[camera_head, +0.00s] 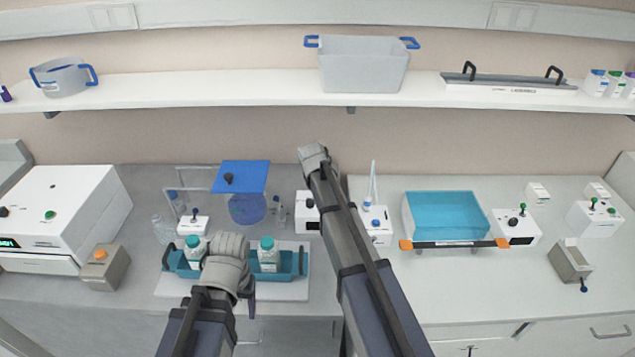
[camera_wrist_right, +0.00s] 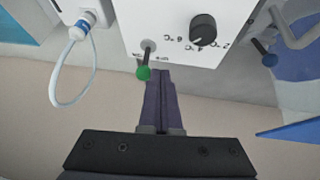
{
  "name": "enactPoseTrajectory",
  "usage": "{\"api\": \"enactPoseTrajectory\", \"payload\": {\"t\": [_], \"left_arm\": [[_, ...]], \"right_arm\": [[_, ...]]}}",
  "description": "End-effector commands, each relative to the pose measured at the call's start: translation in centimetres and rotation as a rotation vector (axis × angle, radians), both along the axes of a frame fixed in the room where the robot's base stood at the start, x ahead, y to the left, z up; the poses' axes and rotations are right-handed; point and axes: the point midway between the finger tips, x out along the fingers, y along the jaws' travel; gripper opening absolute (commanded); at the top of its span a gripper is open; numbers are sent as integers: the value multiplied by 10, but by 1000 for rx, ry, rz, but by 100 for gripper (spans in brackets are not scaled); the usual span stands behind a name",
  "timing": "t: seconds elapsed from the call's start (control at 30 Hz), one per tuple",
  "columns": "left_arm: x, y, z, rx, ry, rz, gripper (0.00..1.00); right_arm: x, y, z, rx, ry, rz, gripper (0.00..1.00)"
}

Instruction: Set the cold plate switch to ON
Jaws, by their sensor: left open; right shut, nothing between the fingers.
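A white box (camera_head: 307,212) stands mid-bench in the head view, partly behind my right arm. In the right wrist view the same box (camera_wrist_right: 180,25) shows a switch lever with a green tip (camera_wrist_right: 143,73) and a black knob (camera_wrist_right: 203,29). The lever points toward the picture's bottom; its small labels are too blurred to read. My right gripper (camera_wrist_right: 161,73) is shut and empty, fingertips just right of the green tip; I cannot tell whether they touch. In the head view its fingers are hidden. My left gripper (camera_head: 243,282) is open at the teal rack.
The teal rack (camera_head: 291,262) holds white bottles with teal caps. A blue lid (camera_head: 240,176) and blue vessel are left of the box. A blue-topped unit (camera_head: 375,222) with a looped tube is right of it. A teal bath (camera_head: 446,214) stands farther right.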

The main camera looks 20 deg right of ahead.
Motion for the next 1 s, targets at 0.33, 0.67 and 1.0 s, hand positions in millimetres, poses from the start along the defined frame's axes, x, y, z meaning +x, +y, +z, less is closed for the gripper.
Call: {"api": "enactPoseTrajectory", "payload": {"t": [0.33,0.67,1.0], "left_arm": [[0,0,6,0,0,0,66],[0,0,10,0,0,0,66],[0,0,23,0,0,0,66]], "right_arm": [[-5,-18,5,224,-65,0,0],[-5,-17,9,221,-62,0,0],[-5,-17,21,221,-62,0,0]]}}
